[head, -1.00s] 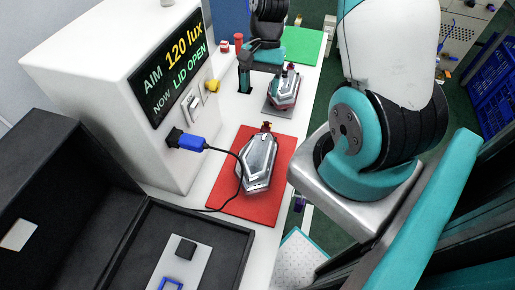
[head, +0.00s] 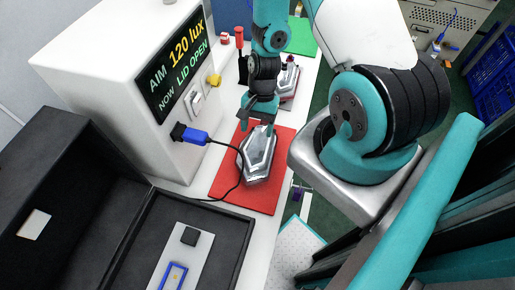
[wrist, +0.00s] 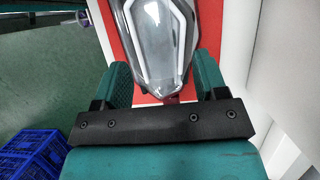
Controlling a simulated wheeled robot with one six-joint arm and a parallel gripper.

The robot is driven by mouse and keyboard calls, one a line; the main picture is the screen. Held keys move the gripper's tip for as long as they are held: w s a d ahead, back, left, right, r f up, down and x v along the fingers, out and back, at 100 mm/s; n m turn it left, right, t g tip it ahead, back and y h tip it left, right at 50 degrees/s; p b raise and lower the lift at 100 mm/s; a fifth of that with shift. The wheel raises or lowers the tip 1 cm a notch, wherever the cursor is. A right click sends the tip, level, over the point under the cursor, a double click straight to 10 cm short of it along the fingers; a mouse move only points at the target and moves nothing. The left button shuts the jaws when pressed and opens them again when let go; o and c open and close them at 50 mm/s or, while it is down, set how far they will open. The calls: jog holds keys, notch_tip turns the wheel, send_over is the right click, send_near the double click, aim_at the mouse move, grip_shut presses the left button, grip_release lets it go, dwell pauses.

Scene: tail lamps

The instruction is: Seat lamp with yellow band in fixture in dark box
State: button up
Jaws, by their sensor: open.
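A clear and silver lamp (head: 258,158) lies on the red mat (head: 272,196). No yellow band can be made out on it here. My gripper (head: 260,112) is over the lamp's far end. In the wrist view the open fingers of my gripper (wrist: 163,82) stand on either side of the lamp's narrow end (wrist: 165,60), with gaps showing. A second lamp (head: 289,82), reddish and silver, lies farther back, partly hidden by my arm. The dark box (head: 236,236) is open at lower left. Inside is a pale fixture plate (head: 190,262) with a black block (head: 189,236) and a blue frame (head: 173,276).
A white meter cabinet (head: 110,80) stands left of the mat, its screen reading "AIM 120 lux, NOW LID OPEN". A blue plug (head: 195,136) with a black cable runs from it past the lamp's left side. A green mat (head: 303,38) lies at the back.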

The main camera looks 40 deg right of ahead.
aim_at(256, 141)
jog(key=shift+p+x, duration=0.7)
jog(key=shift+x, duration=1.3)
jog(key=shift+s, duration=0.1)
grip_shut()
